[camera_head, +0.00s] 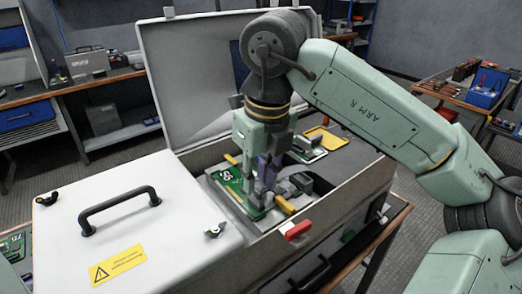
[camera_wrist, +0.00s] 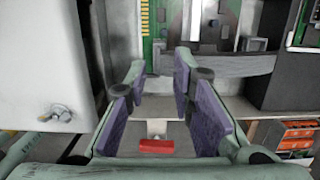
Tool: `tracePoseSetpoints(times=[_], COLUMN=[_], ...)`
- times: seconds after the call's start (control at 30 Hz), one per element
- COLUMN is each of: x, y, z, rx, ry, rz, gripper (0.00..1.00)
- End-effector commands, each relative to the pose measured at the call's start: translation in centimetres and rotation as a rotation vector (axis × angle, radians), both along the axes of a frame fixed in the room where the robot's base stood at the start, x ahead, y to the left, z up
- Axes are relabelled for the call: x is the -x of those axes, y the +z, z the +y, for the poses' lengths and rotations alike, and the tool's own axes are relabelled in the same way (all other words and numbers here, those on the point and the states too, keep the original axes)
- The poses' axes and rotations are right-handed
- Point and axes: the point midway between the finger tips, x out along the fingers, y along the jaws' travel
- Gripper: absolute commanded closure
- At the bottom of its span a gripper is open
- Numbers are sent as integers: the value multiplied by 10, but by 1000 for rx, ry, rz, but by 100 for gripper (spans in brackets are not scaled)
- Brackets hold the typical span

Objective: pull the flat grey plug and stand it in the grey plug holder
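My gripper (camera_head: 262,192) points down into the open case, low over a green circuit board (camera_head: 240,188). In the wrist view its purple-padded fingers (camera_wrist: 160,85) stand apart with a visible gap and nothing gripped between them. The board also shows at the top of the wrist view (camera_wrist: 154,30). A dark grey block (camera_head: 301,182) sits just right of the fingers in the head view; I cannot tell whether it is the flat grey plug. The fingers hide part of the board. I cannot identify the grey plug holder for certain.
The case's raised lid (camera_head: 190,75) stands behind my gripper. A red latch (camera_head: 297,230) is on the front wall and also shows between the fingers in the wrist view (camera_wrist: 156,146). A white cover with a black handle (camera_head: 118,208) lies left.

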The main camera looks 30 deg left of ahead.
Motion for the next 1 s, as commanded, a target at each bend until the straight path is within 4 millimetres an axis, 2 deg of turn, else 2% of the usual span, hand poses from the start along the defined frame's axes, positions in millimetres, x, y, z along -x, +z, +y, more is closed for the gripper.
tracePoseSetpoints(times=[0.1,0.3,0.63,0.93,1.0], x=[0,-1,-1,-1,-1], y=[-16,-33,-36,-36,-36], z=[3,5,5,5,5], rx=[-1,-1,-1,-1,-1], ry=[3,3,2,2,2], rz=[2,1,-1,-1,0], gripper=[78,78,78,98,100])
